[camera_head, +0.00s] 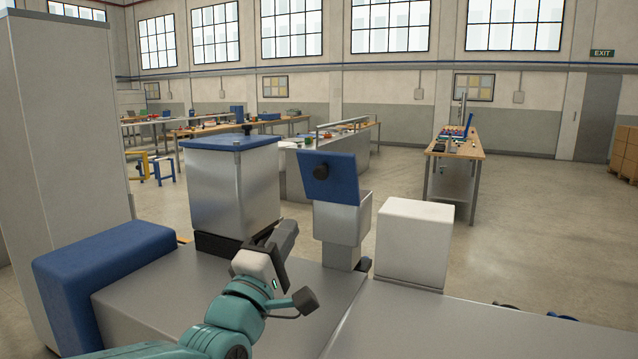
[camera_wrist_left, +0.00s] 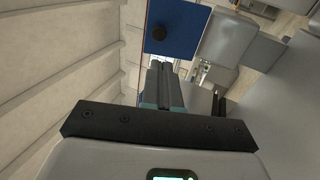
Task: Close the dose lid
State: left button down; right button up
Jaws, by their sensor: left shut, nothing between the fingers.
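A blue square lid (camera_head: 326,178) with a black round knob stands raised and tilted above a small grey metal box (camera_head: 342,222), so it is open. In the left wrist view, what appears to be the same lid (camera_wrist_left: 180,25) lies beyond the fingers, with the grey box (camera_wrist_left: 230,38) to its right. My left gripper (camera_head: 288,234) is in front of and to the left of the small box, apart from the lid. Its fingers show shut and empty in the left wrist view (camera_wrist_left: 164,82). My right gripper is not in view.
A larger metal box (camera_head: 235,190) with a flat blue top and black knob stands left of the lid. A white block (camera_head: 413,240) stands right. A blue padded block (camera_head: 100,270) is at left. The grey worktop (camera_head: 490,325) is bare at front right.

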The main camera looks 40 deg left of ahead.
aim_at(321, 174)
pick_arm(q)
jog(key=p+x, duration=0.2)
jog(key=x, duration=0.2)
jog(key=p+x, duration=0.1)
jog(key=x, duration=0.3)
jog(key=p+x, duration=0.2)
jog(key=x, duration=0.2)
jog(key=shift+w+r+p, duration=0.2)
jog(key=shift+r+p, duration=0.15)
jog(key=shift+w+a, duration=0.1)
jog(key=shift+w, duration=0.4)
jog(key=shift+a+r, duration=0.1)
